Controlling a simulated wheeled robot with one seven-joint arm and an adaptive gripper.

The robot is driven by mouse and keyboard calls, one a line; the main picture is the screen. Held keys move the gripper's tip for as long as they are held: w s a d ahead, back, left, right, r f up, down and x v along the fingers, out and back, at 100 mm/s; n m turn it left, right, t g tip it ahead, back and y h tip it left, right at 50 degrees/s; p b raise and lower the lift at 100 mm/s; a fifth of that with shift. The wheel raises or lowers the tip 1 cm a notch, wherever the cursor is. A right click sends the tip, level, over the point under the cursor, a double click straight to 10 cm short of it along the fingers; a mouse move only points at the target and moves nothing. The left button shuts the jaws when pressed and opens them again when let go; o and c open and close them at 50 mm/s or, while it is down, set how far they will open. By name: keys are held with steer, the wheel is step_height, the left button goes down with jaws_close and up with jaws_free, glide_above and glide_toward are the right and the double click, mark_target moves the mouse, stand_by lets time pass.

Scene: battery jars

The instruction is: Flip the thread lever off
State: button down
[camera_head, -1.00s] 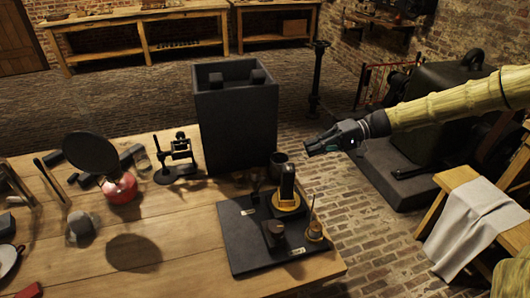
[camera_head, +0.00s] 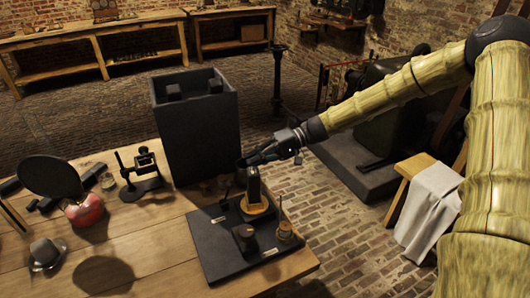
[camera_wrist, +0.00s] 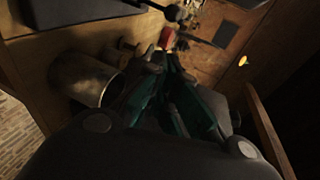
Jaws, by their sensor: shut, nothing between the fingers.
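A black board (camera_head: 215,255) lies at the right end of the wooden table. It carries a tall dark block on a yellow round base (camera_head: 255,207), a small brown cylinder (camera_head: 245,237) and a small yellow-based piece with a thin upright rod (camera_head: 284,232). A small dark slanted stick (camera_head: 228,188) shows at the board's back edge; I cannot tell whether it is the thread lever. My gripper (camera_head: 243,163) is shut and empty, just above and behind the tall block. In the wrist view my gripper's dark green fingers (camera_wrist: 160,70) are close together beside a metal cup (camera_wrist: 88,80).
A tall open black box (camera_head: 197,135) stands behind the board. A black stand (camera_head: 145,175) and a red round-based piece with a black disc (camera_head: 85,210) are farther left. A stool with a grey cloth (camera_head: 428,200) stands at the right. The brick floor is open between.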

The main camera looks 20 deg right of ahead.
steer(key=s+a+f+p, duration=0.1)
steer(key=s+a, duration=0.1)
steer(key=a, duration=0.3)
steer(key=shift+s+a+f, duration=0.2)
steer(key=shift+f, duration=0.1)
